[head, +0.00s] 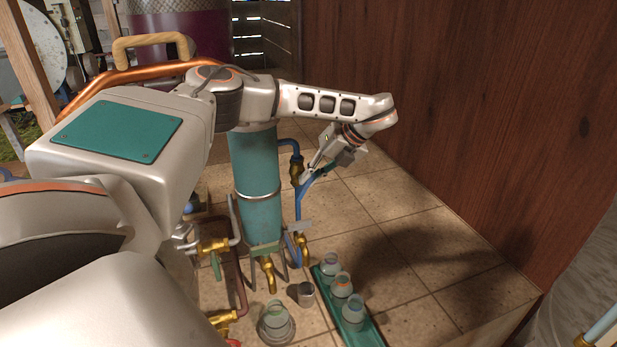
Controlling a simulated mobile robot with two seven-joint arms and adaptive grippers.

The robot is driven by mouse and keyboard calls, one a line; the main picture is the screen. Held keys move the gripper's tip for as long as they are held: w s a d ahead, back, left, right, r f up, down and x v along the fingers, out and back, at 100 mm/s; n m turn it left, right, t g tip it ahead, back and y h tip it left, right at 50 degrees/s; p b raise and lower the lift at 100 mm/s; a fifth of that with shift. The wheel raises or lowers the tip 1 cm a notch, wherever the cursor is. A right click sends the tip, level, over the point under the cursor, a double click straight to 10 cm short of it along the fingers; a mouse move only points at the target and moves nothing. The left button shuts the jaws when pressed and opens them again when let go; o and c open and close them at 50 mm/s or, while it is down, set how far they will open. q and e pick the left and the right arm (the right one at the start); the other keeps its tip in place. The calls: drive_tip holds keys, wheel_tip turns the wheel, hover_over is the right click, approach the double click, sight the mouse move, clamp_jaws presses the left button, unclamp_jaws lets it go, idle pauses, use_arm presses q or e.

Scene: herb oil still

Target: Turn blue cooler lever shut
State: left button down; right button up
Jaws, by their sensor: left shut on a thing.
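The cooler is a teal upright cylinder (256,178) in the middle of the head view. A blue pipe (299,205) runs down its right side, with a brass valve (296,172) on it. My left arm reaches over the cooler from the left and bends down at the far right. My left gripper (314,173) is beside the brass valve, shut on what appears to be the blue lever. The fingers hide most of the lever, so I cannot tell its exact angle. My right gripper is not in view.
A green tray (358,333) with several small glass jars stands in front, near a metal cup (303,293) and a glass flask (276,322). A brass tap (268,272) is below the cooler. Another brass valve (213,246) is left. A wooden wall (500,120) bounds the right; tiles before it are clear.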

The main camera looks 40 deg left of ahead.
use_arm(q)
drive_tip(key=shift+w+f+g+y, duration=0.1)
drive_tip(key=shift+g+y, duration=0.2)
drive_tip(key=shift+g, duration=0.2)
drive_tip(key=c, duration=2.1)
unclamp_jaws()
drive_tip(key=shift+d, duration=0.1)
drive_tip(key=shift+c, duration=0.2)
drive_tip(key=v, duration=1.2)
